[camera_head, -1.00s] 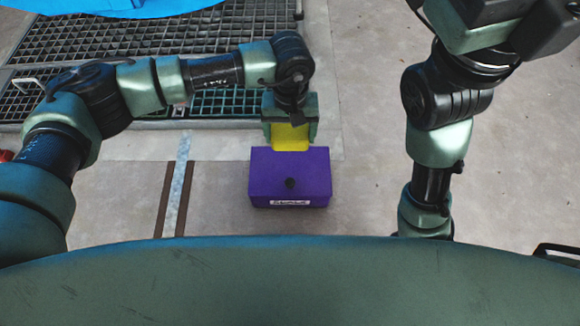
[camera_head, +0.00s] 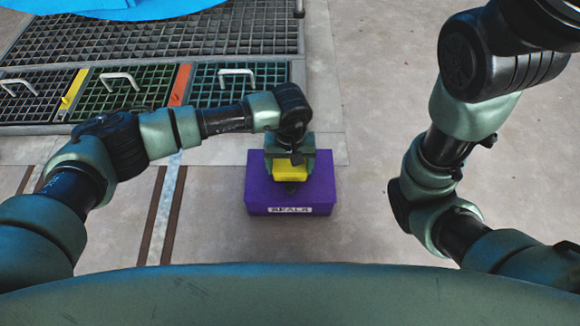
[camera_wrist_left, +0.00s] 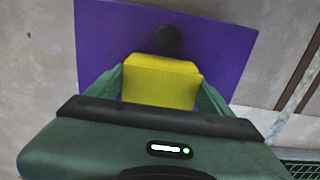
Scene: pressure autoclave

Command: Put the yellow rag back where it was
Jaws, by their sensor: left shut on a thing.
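The yellow rag (camera_head: 288,173) is held in my left gripper (camera_head: 290,170), which is shut on it. The rag is over the purple box (camera_head: 262,195), near the dark round knob on its top. In the left wrist view the yellow rag (camera_wrist_left: 160,82) sits between the two green fingers (camera_wrist_left: 160,90), with the purple box (camera_wrist_left: 105,45) behind it and the knob (camera_wrist_left: 168,38) just beyond. I cannot tell whether the rag touches the box. My right gripper is out of view; only the right arm shows.
The box has a white label (camera_head: 289,210) reading "SEALS" on its front. Floor gratings with white handles (camera_head: 236,75) lie behind to the left, with a blue surface (camera_head: 130,8) at the top. Bare concrete floor (camera_head: 370,130) lies right of the box.

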